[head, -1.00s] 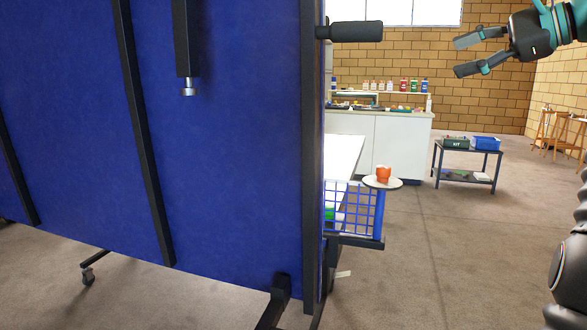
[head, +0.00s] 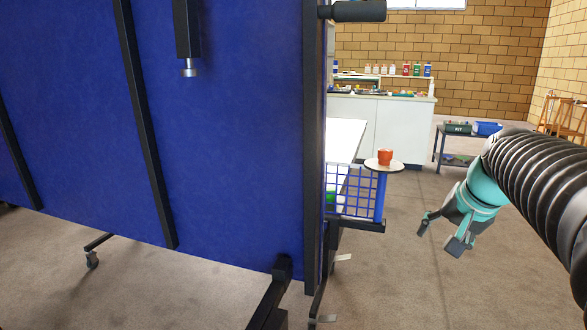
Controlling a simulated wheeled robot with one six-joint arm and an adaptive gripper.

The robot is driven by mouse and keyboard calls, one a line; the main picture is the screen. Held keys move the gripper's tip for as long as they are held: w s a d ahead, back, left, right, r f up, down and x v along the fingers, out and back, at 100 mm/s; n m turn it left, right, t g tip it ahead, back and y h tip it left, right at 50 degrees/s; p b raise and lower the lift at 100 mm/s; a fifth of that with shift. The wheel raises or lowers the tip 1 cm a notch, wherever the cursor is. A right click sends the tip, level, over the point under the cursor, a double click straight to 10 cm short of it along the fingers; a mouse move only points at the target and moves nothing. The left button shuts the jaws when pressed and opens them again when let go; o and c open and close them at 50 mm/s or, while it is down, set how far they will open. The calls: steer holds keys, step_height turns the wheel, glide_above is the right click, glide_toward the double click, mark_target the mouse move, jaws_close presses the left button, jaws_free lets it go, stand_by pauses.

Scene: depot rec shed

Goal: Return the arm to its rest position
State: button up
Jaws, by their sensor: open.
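My arm comes in from the right edge of the head view, with its dark ribbed sleeve and teal wrist. My gripper (head: 441,236) points down and to the left over the carpeted floor. Its two dark fingers are apart, with nothing between them. It is to the right of the blue mesh basket (head: 352,190) and touches nothing that I can see.
A large blue folded panel (head: 230,130) on wheeled legs fills the left. Behind are a white counter (head: 400,125) with bottles and a dark trolley (head: 443,150). Open carpet (head: 410,290) lies in front.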

steer(key=s+a+f+n, duration=0.3)
steer(key=s+a+f, duration=0.3)
steer(key=s, duration=0.3)
steer(key=s+a+f+n, duration=0.4)
steer(key=s+a+f, duration=0.1)
steer(key=s, duration=0.4)
steer(key=shift+s+a+f+h, duration=0.15)
steer(key=shift+a+f+h, duration=0.2)
steer(key=shift+a, duration=0.25)
stand_by(0.4)
